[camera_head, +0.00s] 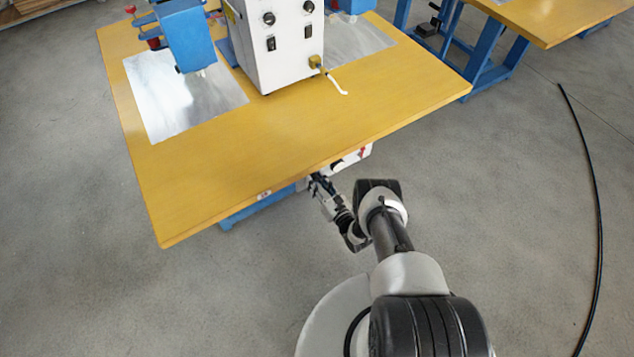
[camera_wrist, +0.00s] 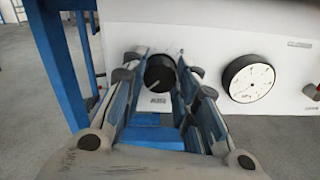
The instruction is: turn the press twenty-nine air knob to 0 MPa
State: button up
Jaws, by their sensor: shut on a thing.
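The black air knob (camera_wrist: 160,72) sits on a white panel in the wrist view, with a light pointer line on its face and a small label below it. My gripper (camera_wrist: 158,75) has its two fingers on either side of the knob and is shut on it. A round pressure gauge (camera_wrist: 248,80) with a white dial is to the right of the knob; its reading is too small to tell. In the head view my gripper (camera_head: 318,183) reaches under the front edge of the yellow table (camera_head: 230,165), and the knob is hidden there.
A blue table leg (camera_wrist: 55,60) stands close to the left of my gripper. The tabletop carries a white control box (camera_head: 275,45) and a blue press head (camera_head: 187,35). A black cable (camera_head: 596,200) lies on the floor at right. Open floor surrounds the table's front.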

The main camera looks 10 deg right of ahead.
jog(key=o, duration=1.1)
jog(key=shift+d+r, duration=0.1)
